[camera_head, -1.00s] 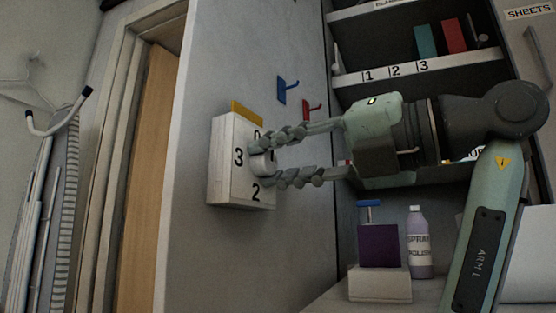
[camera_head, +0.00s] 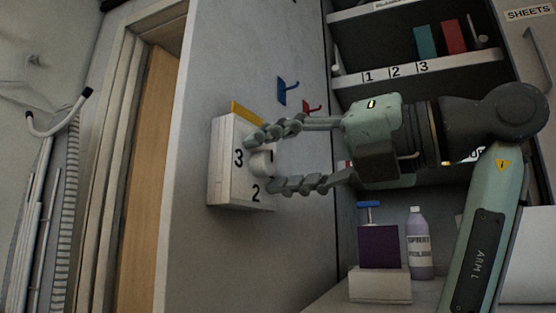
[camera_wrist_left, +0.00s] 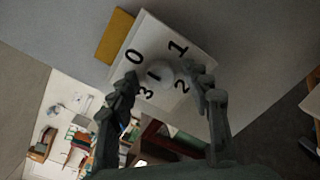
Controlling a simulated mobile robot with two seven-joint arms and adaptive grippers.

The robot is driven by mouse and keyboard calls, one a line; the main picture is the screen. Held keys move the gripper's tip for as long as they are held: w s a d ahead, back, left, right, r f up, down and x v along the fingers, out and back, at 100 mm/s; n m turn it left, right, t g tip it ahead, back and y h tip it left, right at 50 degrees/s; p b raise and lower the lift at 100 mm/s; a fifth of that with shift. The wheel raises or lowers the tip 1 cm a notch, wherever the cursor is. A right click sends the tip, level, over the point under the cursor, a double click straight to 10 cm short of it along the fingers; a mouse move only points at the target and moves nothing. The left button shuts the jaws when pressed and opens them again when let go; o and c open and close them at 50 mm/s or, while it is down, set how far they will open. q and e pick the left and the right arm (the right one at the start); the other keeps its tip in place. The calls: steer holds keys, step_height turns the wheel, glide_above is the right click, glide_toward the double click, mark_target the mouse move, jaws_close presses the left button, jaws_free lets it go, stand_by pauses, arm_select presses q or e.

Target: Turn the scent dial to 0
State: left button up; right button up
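The scent dial is a pale round knob (camera_head: 263,163) on a white box (camera_head: 228,165) fixed to the grey wall panel. It also shows in the left wrist view (camera_wrist_left: 160,73), with 0, 1, 2 and 3 around it. A short dark mark shows on the knob; which number it points to is unclear. In the head view, 3 is at left and 2 at the bottom; 0 is hidden behind a finger. My left gripper (camera_head: 261,164) is open, one finger above the knob and one below, with gaps on both sides (camera_wrist_left: 162,78). My right gripper is not in view.
Shelves stand at right.

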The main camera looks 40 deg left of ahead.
arm_select(q)
steer(key=shift+d, duration=0.1)
steer(key=d, duration=0.7)
steer(key=shift+w+d, duration=0.2)
stand_by(0.4)
